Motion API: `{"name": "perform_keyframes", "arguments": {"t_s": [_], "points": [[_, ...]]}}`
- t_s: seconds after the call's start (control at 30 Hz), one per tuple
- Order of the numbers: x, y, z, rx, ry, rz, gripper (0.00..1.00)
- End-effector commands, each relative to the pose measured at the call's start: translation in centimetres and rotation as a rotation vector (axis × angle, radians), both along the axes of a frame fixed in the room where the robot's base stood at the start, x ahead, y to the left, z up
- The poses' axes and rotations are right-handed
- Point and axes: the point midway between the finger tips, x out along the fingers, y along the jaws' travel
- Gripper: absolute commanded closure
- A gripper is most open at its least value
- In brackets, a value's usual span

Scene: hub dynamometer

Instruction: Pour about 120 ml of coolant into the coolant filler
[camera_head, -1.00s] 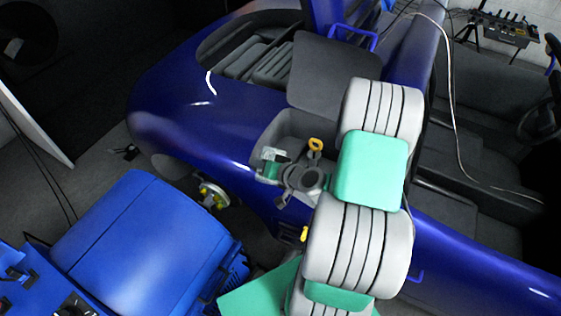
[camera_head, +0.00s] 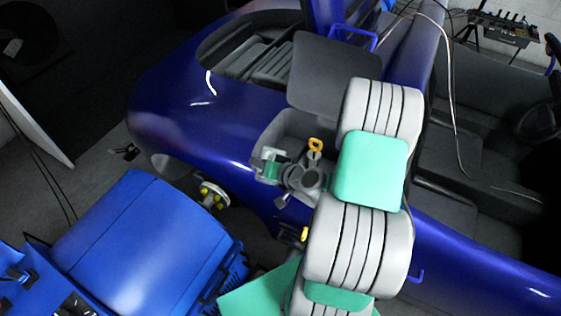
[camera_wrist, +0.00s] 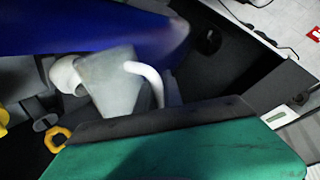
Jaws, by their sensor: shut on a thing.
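In the head view, the end of my arm, with my gripper (camera_head: 281,167), is over the open bay in the blue car's body. My gripper is shut on a pale, translucent jug (camera_wrist: 115,85), seen in the wrist view with a curved white handle. The jug looks tilted there. A small pale and green part (camera_head: 268,166) shows at the gripper's end in the head view; I cannot tell jug from finger. A white round part (camera_wrist: 65,75) lies just beyond the jug; I cannot tell whether it is the coolant filler. The coolant level and any stream are not discernible.
A yellow ring handle (camera_head: 315,145) stands close beside my gripper; it also shows in the wrist view (camera_wrist: 57,138). The raised dark panel (camera_head: 328,75) is behind the bay. A blue machine (camera_head: 145,245) stands at lower left. A wheel hub (camera_head: 212,195) is between them.

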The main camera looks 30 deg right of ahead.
Motion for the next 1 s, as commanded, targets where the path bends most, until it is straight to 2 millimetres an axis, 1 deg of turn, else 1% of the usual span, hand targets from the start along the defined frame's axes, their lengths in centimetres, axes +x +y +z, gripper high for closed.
{"name": "perform_keyframes", "arguments": {"t_s": [0.17, 0.33, 0.67, 1.0], "points": [[0.0, 0.0, 0.0, -0.001, -0.001, 0.0, 1.0], [-0.1, 0.1, -0.5, -0.028, -0.025, 0.001, 1.0], [-0.7, 0.9, -1.9, -0.171, -0.152, 0.002, 1.0], [-1.8, 2.3, -2.9, -0.312, -0.278, 0.004, 1.0]]}}
